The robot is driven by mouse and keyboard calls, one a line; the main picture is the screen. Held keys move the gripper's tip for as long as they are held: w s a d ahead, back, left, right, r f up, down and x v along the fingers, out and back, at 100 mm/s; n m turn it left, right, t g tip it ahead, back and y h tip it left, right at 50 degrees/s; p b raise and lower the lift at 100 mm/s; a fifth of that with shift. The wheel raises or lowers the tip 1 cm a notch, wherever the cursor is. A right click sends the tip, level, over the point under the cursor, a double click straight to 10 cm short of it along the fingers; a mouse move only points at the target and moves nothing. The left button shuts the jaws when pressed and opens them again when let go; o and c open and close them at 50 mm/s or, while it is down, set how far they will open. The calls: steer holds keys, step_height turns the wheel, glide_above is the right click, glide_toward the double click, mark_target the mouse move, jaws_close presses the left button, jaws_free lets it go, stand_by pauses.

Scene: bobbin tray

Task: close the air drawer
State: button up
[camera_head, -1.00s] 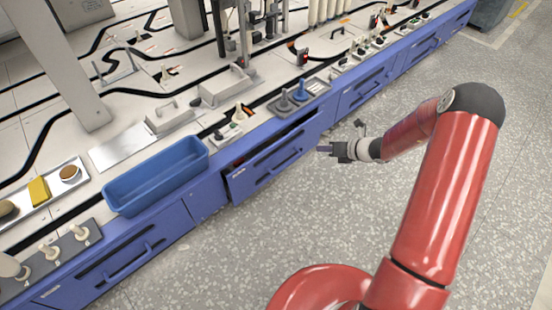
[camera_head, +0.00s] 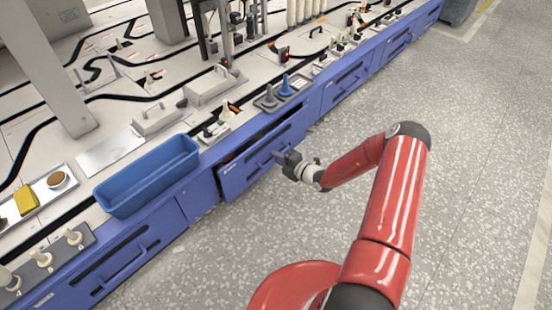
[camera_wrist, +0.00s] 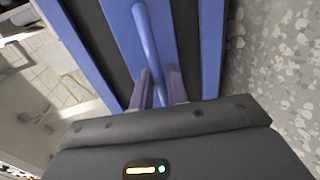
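A blue drawer (camera_head: 250,172) in the bench's front stands partly pulled out, with a dark gap along its top edge. I take it for the air drawer; its label is too small to read. My gripper (camera_head: 282,157) is at the right part of its front. In the wrist view the blue handle bar (camera_wrist: 146,35) runs down between the two fingers of my gripper (camera_wrist: 161,78). The fingers lie close on either side of the bar. Whether they press on it I cannot tell.
A blue bin (camera_head: 148,178) sits on the bench left of the drawer. A grey tray (camera_head: 283,96) with a blue part lies above it. Other drawers (camera_head: 346,82) along the bench look shut. The speckled floor (camera_head: 470,150) at right is clear.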

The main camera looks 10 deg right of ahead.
mark_target(269, 152)
steer(key=shift+w+a, duration=0.2)
steer(key=shift+w, duration=0.1)
jaws_close()
steer(key=x, duration=0.3)
steer(key=shift+w+a+r, duration=0.2)
steer(key=shift+w+r, duration=0.1)
jaws_free()
steer(key=shift+a, duration=0.1)
